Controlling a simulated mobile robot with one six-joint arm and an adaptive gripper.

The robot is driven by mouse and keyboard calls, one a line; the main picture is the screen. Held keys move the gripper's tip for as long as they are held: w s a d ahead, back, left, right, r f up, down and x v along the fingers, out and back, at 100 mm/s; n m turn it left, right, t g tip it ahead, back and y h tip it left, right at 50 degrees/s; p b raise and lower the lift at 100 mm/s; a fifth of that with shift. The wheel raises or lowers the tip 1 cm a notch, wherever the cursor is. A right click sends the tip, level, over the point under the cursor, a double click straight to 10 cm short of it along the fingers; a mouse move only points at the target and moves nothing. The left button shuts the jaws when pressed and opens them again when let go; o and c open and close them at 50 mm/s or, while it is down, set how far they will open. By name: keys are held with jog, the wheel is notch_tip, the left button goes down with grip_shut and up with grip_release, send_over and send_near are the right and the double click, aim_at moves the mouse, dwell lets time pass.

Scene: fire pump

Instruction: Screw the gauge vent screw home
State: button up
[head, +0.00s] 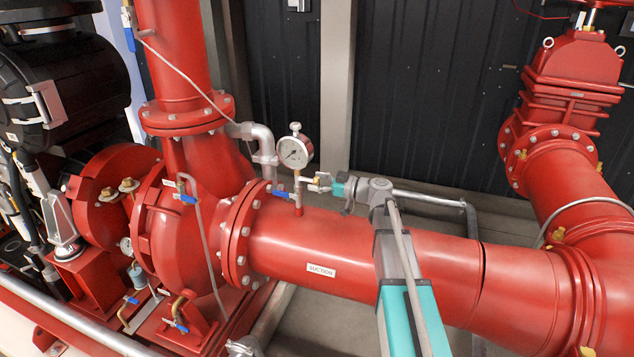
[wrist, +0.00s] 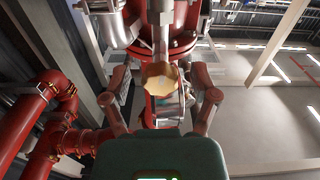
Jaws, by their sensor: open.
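The pressure gauge (head: 295,152) stands upright on a short stem above the red suction pipe (head: 335,250). A small brass piece, which looks like the vent screw (head: 316,182), sits on the side fitting below and right of the gauge. In the wrist view, the brass screw head (wrist: 160,76) faces me, many-sided, near the middle between my fingers. My gripper (head: 322,181) reaches in from the right. Its two fingers are apart in the wrist view (wrist: 161,88), one on each side of the head, with gaps visible. The screw's thread and seating depth are hidden.
A blue-handled valve (head: 283,194) is on the gauge stem, just left of my gripper. A thin pipe (head: 200,85) crosses left of the gauge. The red flanged pump casing (head: 190,235) is at left. Dark wall panels (head: 420,90) stand behind, with free space above the suction pipe.

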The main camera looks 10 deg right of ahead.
grip_shut()
dwell(0.4)
